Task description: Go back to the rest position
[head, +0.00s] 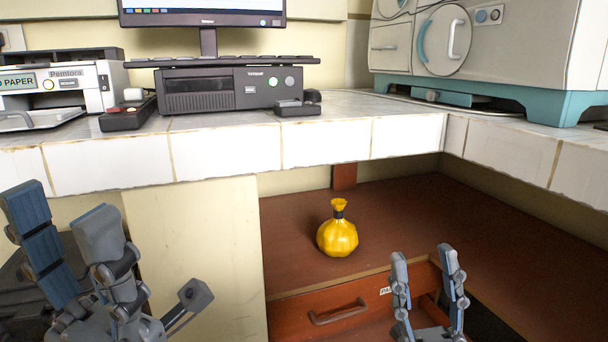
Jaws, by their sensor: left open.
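My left gripper (64,212) is at the lower left, in front of the counter's cream side panel. Its two thick fingers stand apart with nothing between them. My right gripper (423,258) is at the lower right, in front of the wooden desk. Its two fingers point up and stand apart, with nothing between them. Neither gripper appears to hold anything.
A yellow tied pouch (337,236) stands on the brown desk (410,205), above a drawer (335,313). A white tiled counter (330,142) carries a printer (75,83), a computer (228,88) with a monitor, and a white-and-teal incubator machine (480,50). Bare desk surface surrounds the pouch.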

